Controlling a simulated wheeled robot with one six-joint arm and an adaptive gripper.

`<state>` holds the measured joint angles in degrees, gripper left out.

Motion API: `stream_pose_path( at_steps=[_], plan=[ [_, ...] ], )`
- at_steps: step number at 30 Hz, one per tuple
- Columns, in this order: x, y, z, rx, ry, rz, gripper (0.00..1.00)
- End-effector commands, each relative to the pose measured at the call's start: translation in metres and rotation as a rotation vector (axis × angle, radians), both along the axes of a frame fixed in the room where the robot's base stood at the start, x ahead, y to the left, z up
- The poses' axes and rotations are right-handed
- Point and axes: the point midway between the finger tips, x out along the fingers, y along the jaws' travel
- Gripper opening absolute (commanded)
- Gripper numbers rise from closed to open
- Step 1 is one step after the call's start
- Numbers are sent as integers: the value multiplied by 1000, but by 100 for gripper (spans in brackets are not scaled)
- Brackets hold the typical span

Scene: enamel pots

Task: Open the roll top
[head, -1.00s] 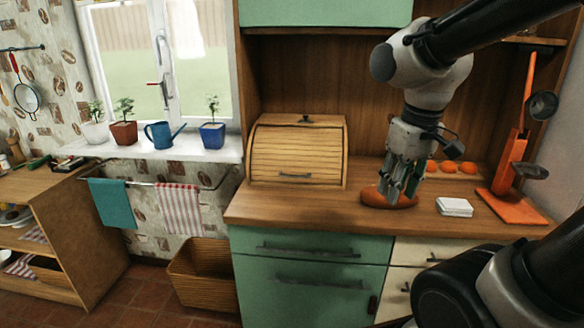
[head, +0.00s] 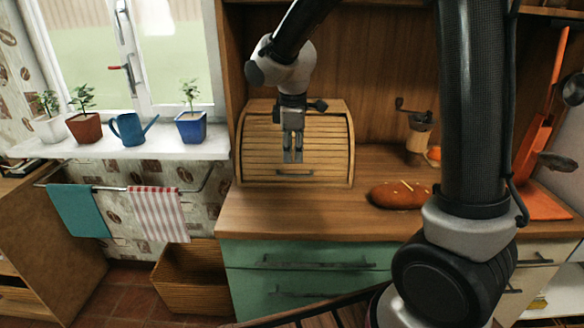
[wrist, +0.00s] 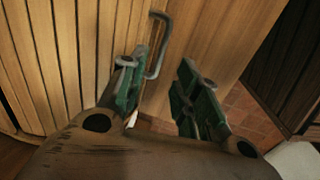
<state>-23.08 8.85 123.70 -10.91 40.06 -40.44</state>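The roll top is the slatted curved front of a wooden bread box (head: 250,150) on the counter; it is down, covering the box front. Its dark bar handle (head: 295,172) sits low on the front, and the handle also shows in the wrist view (wrist: 159,45). My gripper (head: 293,160) hangs in front of the slats, just above the handle in the head view. In the wrist view the green-padded fingers (wrist: 160,72) are apart with nothing between them, and the handle lies beyond their tips. Contact with the handle is not visible.
A brown loaf (head: 398,195) lies on the wooden counter (head: 320,218) right of the box. A coffee grinder (head: 418,135) stands behind it. Potted plants and a blue watering can (head: 128,130) line the sill. The counter in front of the box is clear.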

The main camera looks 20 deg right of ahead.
Motion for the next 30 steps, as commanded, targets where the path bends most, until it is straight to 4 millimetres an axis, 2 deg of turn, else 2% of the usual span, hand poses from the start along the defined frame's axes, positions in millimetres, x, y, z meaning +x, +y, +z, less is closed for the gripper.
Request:
stream_pose_path(
  at_steps=[12,16,23,24,29,30],
  plan=[
    [10,-4,-62,-1,3,-2,32],
    [11,-5,-71,0,2,-3,32],
    [12,-5,-72,1,1,-3,32],
    [12,-5,-71,1,1,-3,30],
    [12,-5,-71,1,1,-3,1],
    [12,-5,-71,1,1,-3,0]
  ],
)
